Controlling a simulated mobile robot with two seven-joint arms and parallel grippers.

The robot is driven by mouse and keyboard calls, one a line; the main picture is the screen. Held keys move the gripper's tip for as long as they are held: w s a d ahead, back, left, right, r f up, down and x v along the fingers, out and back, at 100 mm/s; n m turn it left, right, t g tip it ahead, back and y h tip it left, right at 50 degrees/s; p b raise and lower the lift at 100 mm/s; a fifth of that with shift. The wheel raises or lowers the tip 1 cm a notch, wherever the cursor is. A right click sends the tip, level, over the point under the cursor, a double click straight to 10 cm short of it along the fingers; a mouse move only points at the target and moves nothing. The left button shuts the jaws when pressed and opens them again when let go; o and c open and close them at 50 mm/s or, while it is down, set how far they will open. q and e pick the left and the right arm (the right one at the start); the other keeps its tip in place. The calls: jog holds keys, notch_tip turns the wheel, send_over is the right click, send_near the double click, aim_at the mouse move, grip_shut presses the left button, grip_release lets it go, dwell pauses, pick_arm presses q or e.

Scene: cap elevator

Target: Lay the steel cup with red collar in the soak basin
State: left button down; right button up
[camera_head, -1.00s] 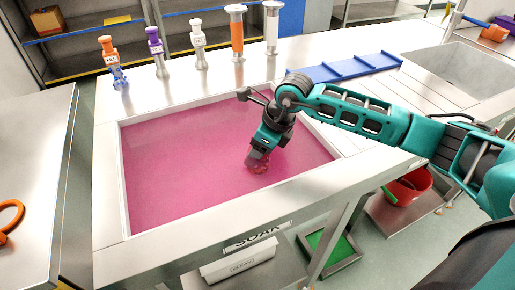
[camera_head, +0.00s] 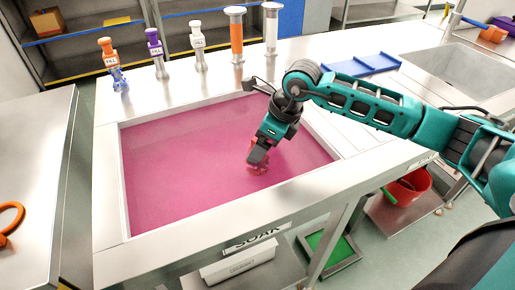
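The soak basin (camera_head: 170,238) is a steel-rimmed rectangular tank filled with pink liquid. My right gripper (camera_head: 257,158) points down over the right part of the basin, close to the liquid's surface. Just below its fingertips a small reddish thing (camera_head: 257,169) shows in the liquid; it is likely the steel cup with red collar, but its body is mostly hidden by the pink liquid. I cannot tell whether the fingers still touch it or how far apart they are. My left gripper is not in view.
Several taps and columns, among them an orange-topped tap (camera_head: 107,50) and a purple-topped tap (camera_head: 154,45), stand along the back rim. A blue ribbed tray (camera_head: 362,65) lies behind my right arm. A sink (camera_head: 455,72) is at right, a red bucket (camera_head: 410,186) below.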

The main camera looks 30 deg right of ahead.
jog(key=v, duration=0.8)
jog(key=shift+s+r, duration=0.15)
jog(key=shift+r, duration=0.15)
